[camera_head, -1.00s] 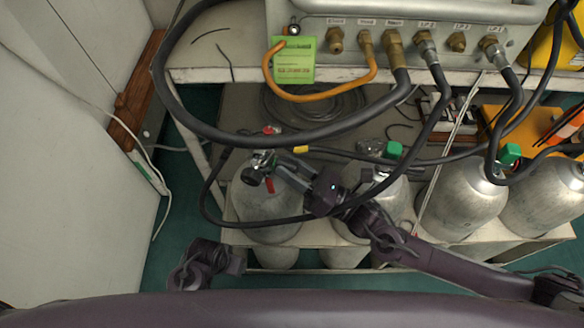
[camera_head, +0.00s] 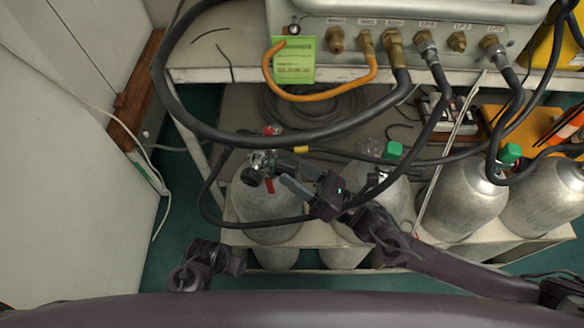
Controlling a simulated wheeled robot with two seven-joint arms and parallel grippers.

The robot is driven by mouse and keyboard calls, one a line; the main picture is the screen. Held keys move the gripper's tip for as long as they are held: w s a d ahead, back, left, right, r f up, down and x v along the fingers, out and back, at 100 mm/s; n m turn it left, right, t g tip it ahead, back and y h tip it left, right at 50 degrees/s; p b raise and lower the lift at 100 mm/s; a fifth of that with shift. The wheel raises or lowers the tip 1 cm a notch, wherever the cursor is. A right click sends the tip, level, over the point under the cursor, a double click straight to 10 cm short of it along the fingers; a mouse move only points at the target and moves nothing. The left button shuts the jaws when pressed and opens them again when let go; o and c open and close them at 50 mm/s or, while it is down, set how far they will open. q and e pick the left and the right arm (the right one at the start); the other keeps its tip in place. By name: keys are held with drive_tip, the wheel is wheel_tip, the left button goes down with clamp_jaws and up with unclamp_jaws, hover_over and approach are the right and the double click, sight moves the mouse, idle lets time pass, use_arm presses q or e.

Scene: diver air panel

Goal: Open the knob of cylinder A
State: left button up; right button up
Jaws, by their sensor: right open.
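The leftmost silver cylinder (camera_head: 266,205) stands on the low shelf with a dark metal valve (camera_head: 259,166) and red marks at its top. No label A is readable on it. My right gripper (camera_head: 284,174) comes in from the right, just right of this valve. Its fingers are apart and point left toward the valve. I cannot tell whether they touch it, and I see nothing held between them. The valve's far side and knob are hard to make out. A dark folded part of my left arm shows at lower left; its gripper is not visible.
More cylinders stand to the right, two with green caps (camera_head: 509,154). Black hoses (camera_head: 300,140) hang from the panel (camera_head: 410,22) and cross near the valves. An orange hose and green tag (camera_head: 293,60) hang above. Green floor is clear at left.

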use_arm(q)
drive_tip(key=shift+f, duration=0.1)
use_arm(e)
drive_tip(key=s+d, duration=0.6)
drive_tip(key=d, duration=0.6)
drive_tip(key=shift+s+f, duration=0.2)
drive_tip(key=shift+f, duration=0.05)
use_arm(q)
drive_tip(key=shift+w, duration=0.1)
use_arm(e)
drive_tip(key=shift+a, duration=0.1)
